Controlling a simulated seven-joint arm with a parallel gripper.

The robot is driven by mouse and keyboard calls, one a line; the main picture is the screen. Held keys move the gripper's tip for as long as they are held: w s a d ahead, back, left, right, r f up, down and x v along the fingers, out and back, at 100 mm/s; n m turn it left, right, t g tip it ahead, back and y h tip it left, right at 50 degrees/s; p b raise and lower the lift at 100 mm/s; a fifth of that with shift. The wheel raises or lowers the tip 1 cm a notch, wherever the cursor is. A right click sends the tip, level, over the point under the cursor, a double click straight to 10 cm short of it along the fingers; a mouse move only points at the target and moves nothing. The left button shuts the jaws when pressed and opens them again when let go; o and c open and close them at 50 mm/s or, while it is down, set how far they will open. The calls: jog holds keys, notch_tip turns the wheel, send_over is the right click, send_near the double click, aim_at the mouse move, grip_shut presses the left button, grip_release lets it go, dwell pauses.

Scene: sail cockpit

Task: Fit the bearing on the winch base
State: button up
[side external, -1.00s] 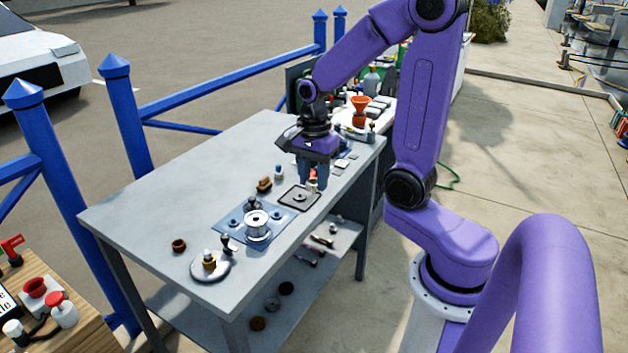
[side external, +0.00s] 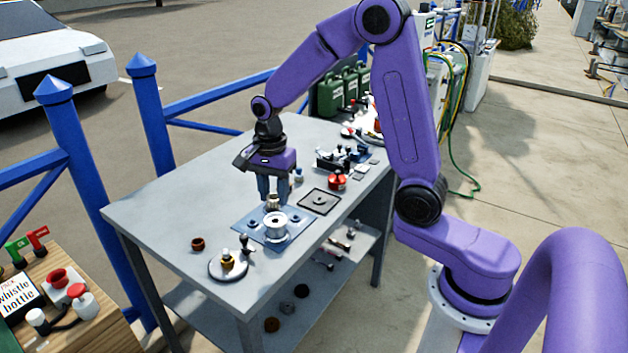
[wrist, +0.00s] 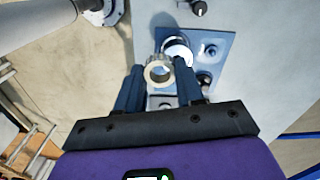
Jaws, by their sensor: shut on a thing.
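My gripper (side external: 273,197) is shut on the bearing (side external: 272,203), a short, pale metal ring, and holds it in the air. In the wrist view the bearing (wrist: 158,71) sits between the two dark fingertips, its open hole facing the camera. Below it is a blue plate (side external: 247,234). A silver, round, flanged piece (side external: 275,230), which looks like the winch base, stands on this plate. It also shows in the wrist view (wrist: 178,44), partly hidden behind the bearing. The bearing is above and slightly behind the silver piece in the side view; the exact gap is unclear.
Small dark posts (wrist: 208,50) stand on the blue plate. A dark square mat (side external: 320,200) lies to its right, with a red item (side external: 337,181) beyond. A round dish (side external: 228,266) and brown cup (side external: 198,244) are at the near left. The table's left side (side external: 165,210) is clear.

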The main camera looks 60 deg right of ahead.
aim_at(225, 250)
jog(key=w+a+f, duration=0.1)
jog(key=w+a, duration=0.1)
jog(key=a, duration=0.1)
jog(key=w+a+f+n, duration=0.1)
jog(key=w+a+f, duration=0.1)
jog(key=a, duration=0.2)
jog(key=w+a+f+n, duration=0.1)
jog(key=w+a+f, duration=0.1)
jog(key=a, duration=0.2)
jog(key=shift+a+f, duration=0.1)
jog(key=shift+a, duration=0.05)
jog(key=shift+f, duration=1.45)
jog(key=shift+f, duration=1.7)
jog(key=o, duration=1.5)
jog(key=shift+r, duration=0.15)
jog(key=shift+r, duration=3.05)
